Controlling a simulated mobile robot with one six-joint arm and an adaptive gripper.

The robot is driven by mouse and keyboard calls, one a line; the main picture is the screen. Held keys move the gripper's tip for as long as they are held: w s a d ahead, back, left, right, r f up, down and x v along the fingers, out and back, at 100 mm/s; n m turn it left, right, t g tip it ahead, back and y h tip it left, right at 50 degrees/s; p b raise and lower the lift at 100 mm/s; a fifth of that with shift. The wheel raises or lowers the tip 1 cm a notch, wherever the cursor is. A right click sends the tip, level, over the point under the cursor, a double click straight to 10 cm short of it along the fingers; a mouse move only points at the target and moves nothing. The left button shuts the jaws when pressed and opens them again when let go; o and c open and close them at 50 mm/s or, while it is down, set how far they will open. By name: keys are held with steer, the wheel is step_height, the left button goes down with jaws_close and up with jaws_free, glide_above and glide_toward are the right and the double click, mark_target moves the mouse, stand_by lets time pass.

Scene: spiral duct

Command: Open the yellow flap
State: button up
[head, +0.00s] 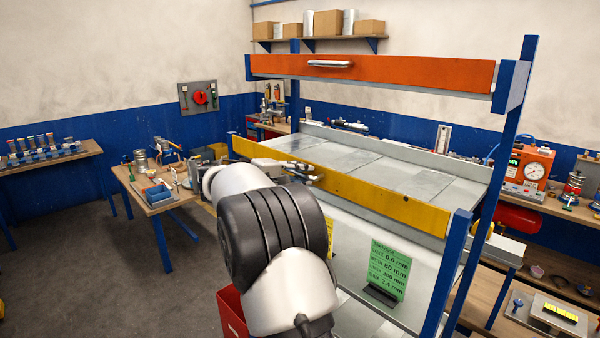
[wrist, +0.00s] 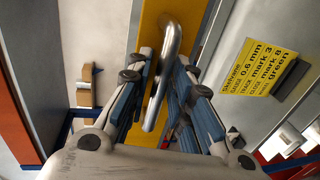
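The yellow flap (head: 385,203) is a long narrow panel running along the front of the rack's middle shelf, and it looks upright. In the wrist view the flap (wrist: 152,22) runs behind the fingers and carries a metal bar handle (wrist: 169,55). My gripper (head: 312,172) is at the flap's left half in the head view and hides part of it. In the wrist view my gripper (wrist: 164,72) has one blue-padded finger on each side of the handle. The fingers are apart, with narrow gaps beside the bar; firm contact does not show.
An orange panel (head: 400,76) with its own handle spans the rack above. Blue posts (head: 512,125) stand at its right end. A green card (head: 388,270) stands below the flap. A red bin (head: 231,312) and a cluttered wooden bench (head: 157,205) are to the left.

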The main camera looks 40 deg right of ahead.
steer(key=shift+c, duration=0.5)
jaws_close()
steer(key=shift+f+b, duration=0.15)
steer(key=shift+b, duration=0.2)
